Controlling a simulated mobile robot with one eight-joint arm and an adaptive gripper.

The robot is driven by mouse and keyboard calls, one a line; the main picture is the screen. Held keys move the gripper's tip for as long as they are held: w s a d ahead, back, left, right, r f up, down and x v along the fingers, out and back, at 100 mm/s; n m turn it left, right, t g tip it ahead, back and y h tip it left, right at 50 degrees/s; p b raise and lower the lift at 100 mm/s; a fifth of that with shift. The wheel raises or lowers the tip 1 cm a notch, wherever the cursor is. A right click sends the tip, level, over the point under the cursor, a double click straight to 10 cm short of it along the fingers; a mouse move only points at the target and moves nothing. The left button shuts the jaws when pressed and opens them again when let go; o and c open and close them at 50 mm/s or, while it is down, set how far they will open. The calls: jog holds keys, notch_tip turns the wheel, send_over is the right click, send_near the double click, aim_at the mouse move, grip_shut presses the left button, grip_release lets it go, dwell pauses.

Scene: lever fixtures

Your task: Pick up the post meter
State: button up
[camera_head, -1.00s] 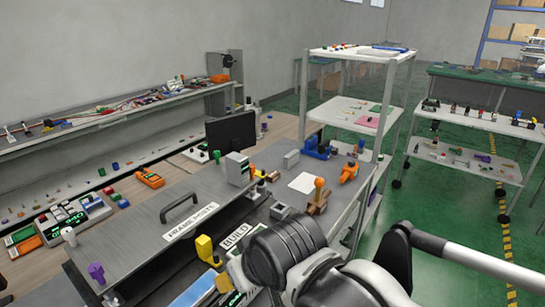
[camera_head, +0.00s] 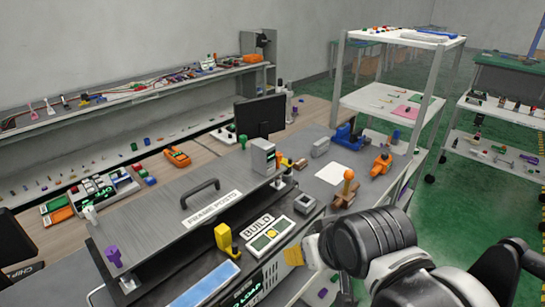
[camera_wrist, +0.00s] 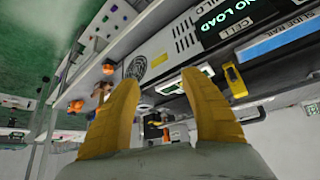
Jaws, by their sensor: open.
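No label reading post meter is legible, so I cannot tell which thing it is. An orange handheld device with a dark face (camera_head: 177,157) looks meter-like; it lies on the wooden bench at left centre in the head view. A grey upright box with a small green display (camera_head: 263,157) stands at the right end of the grey shelf with the FRAME POSTS label (camera_head: 212,210). My gripper (camera_wrist: 162,76) is open and empty, its yellow fingers spread in the wrist view. In the head view its yellow fingers show near the bench front, well apart from both devices.
A yellow upright part (camera_head: 226,241) and a BUILD panel (camera_head: 268,236) stand at the bench front. A black handle (camera_head: 200,193) rises from the shelf. A dark monitor (camera_head: 261,117) stands behind the grey box. A white rack (camera_head: 400,103) stands right. Green floor is open at right.

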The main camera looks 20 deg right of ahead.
dwell(0.4)
jog(key=shift+o, duration=1)
jog(key=n+t+y+p, duration=0.5)
jog(key=n+y+p, duration=0.1)
jog(key=y+p, duration=0.15)
send_near(265, 144)
jog(key=shift+h, duration=0.25)
jog(key=x, duration=0.5)
jog(key=shift+w+f+b, duration=0.15)
jog(key=shift+f+b, duration=0.05)
jog(key=shift+b, duration=0.1)
jog(key=b+x, duration=0.1)
jog(key=x, duration=0.4)
jog(key=shift+w+a, duration=0.25)
jog(key=shift+a, duration=0.1)
jog(key=shift+s+r, duration=0.1)
jog(key=shift+r, duration=0.05)
jog(key=shift+c, duration=0.8)
grip_shut()
